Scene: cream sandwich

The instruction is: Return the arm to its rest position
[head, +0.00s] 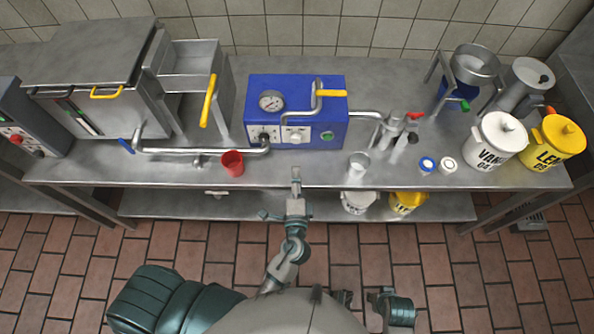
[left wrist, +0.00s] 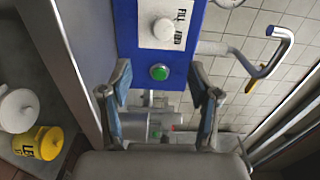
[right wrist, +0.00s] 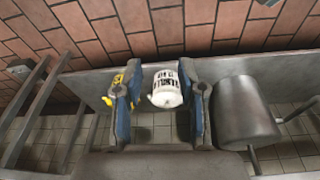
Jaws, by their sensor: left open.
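My left gripper (head: 296,184) is in front of the bench's front edge, below the blue machine (head: 273,112) in the head view. In the left wrist view my left gripper (left wrist: 161,78) is open, with nothing between its fingers; the blue panel and its green button (left wrist: 160,72) show beyond them. In the right wrist view my right gripper (right wrist: 160,72) is open and empty. A white labelled pot (right wrist: 165,88) shows between its fingers, farther off. I cannot make out the right gripper in the head view.
A red cup (head: 233,163) and a metal cup (head: 357,167) stand near the front edge of the bench (head: 310,177). White (head: 494,141) and yellow (head: 556,147) pots stand at the right. The tiled floor in front is clear.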

